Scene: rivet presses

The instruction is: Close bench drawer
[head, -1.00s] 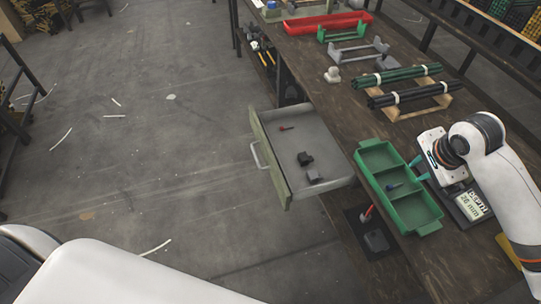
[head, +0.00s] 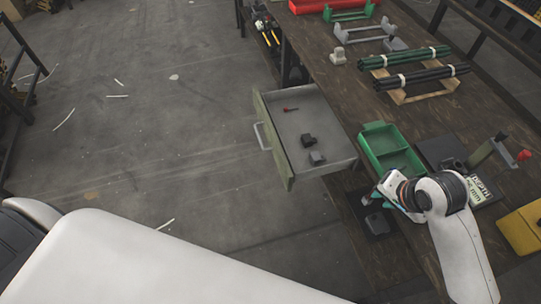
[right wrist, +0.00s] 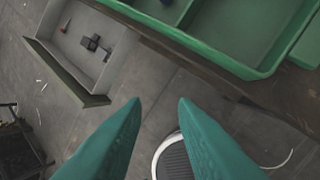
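The bench drawer (head: 327,122) is pulled out from the left side of the wooden bench. Its green front (head: 268,137) with a pale handle (head: 261,136) faces left, and several small parts lie inside. My right gripper (head: 368,200) is at the bench's left edge, to the lower right of the drawer and apart from it. In the right wrist view its teal fingers (right wrist: 160,105) are spread with nothing between them, and the drawer (right wrist: 85,40) shows at the upper left. My left gripper is not in view.
A green divided tray (head: 392,150) sits on the bench near my right arm. Green and black rod bundles (head: 420,75) rest on a wooden stand behind it. A yellow bin (head: 522,229) is at the right.

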